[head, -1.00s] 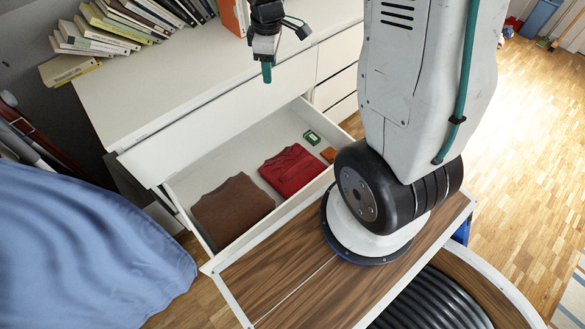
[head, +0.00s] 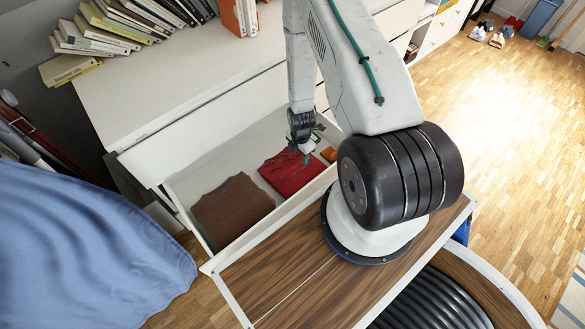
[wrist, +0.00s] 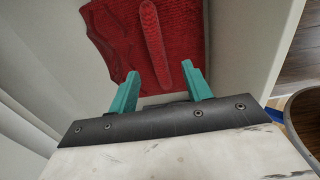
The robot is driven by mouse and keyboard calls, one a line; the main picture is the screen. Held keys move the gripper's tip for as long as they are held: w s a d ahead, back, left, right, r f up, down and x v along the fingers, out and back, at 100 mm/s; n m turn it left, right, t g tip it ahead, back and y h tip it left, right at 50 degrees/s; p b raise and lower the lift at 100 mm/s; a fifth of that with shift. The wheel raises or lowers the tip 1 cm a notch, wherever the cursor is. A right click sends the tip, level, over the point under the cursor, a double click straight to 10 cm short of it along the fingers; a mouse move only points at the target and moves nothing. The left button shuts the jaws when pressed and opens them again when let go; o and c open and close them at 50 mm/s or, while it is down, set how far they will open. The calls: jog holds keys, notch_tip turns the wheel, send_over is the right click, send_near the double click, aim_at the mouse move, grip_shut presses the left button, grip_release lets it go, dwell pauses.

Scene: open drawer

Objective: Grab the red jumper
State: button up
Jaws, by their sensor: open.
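The red jumper (head: 289,174) lies folded in the open white drawer, in its right half in the head view. It fills the upper middle of the wrist view (wrist: 178,45). My gripper (head: 307,157) is over the jumper's upper right part in the head view and hides some of it. In the wrist view its two teal fingers (wrist: 160,88) are apart, with the jumper beyond them and nothing held between them. I cannot tell the exact height of the fingertips above the cloth.
A brown folded garment (head: 232,208) lies left of the jumper in the drawer (head: 199,174). A small orange-brown item (head: 329,154) is to the right. The drawer walls stand close around my gripper. Books (head: 100,38) lean on the dresser top (head: 170,85).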

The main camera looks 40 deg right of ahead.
aim_at(297, 166)
jog(key=f, duration=0.7)
jog(key=shift+w+a+f, duration=0.2)
jog(key=shift+a+f, duration=0.2)
grip_shut()
